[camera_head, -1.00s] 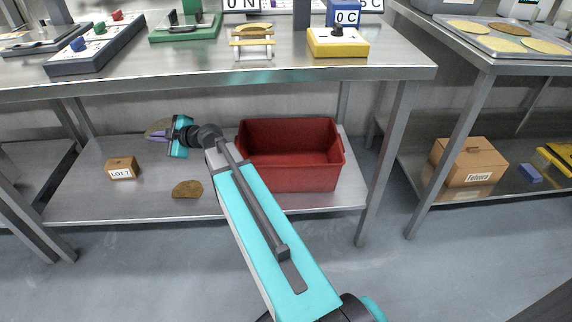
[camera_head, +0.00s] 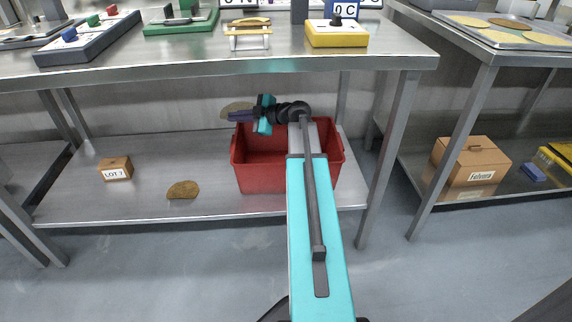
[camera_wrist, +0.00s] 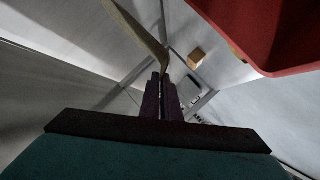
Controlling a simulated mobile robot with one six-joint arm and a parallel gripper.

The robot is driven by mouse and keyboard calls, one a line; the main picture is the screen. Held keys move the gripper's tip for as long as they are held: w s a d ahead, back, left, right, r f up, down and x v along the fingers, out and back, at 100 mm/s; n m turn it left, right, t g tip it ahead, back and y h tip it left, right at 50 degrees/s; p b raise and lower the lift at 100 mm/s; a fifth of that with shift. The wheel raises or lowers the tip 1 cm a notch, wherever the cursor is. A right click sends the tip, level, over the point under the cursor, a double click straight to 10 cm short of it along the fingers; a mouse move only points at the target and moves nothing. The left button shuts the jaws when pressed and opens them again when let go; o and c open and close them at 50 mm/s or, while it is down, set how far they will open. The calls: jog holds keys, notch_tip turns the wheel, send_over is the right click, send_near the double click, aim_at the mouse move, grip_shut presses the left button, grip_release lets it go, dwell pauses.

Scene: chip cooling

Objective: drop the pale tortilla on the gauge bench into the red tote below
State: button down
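My gripper (camera_head: 240,115) is under the bench top, its purple fingers pointing left over the tote's back left corner. The fingers (camera_wrist: 162,100) are close together on a tortilla (camera_wrist: 138,28), seen nearly edge-on in the wrist view. In the head view this tortilla (camera_head: 236,107) looks dull tan in the shade, partly behind the fingers. The red tote (camera_head: 262,182) stands on the lower shelf, partly covered by my arm; its wall also shows in the wrist view (camera_wrist: 262,35). The gauge stand (camera_head: 248,38) on the bench top has a tan rounded piece on top.
A brown tortilla (camera_head: 183,190) and a LOT 7 box (camera_head: 115,169) lie on the lower shelf (camera_head: 150,150), left of the tote. The bench top's front edge (camera_head: 200,71) runs above my gripper. A metal leg (camera_head: 385,150) stands right of the tote.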

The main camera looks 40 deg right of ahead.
jog(key=s+d+b, duration=0.2)
jog(key=s+d, duration=1)
jog(key=d, duration=0.2)
jog(key=shift+r+b, duration=0.4)
jog(key=shift+f, duration=0.1)
jog(key=shift+w+f+b, duration=0.1)
jog(key=shift+f+b, duration=0.25)
jog(key=shift+f, duration=2.55)
jog(key=c, duration=1.9)
grip_release()
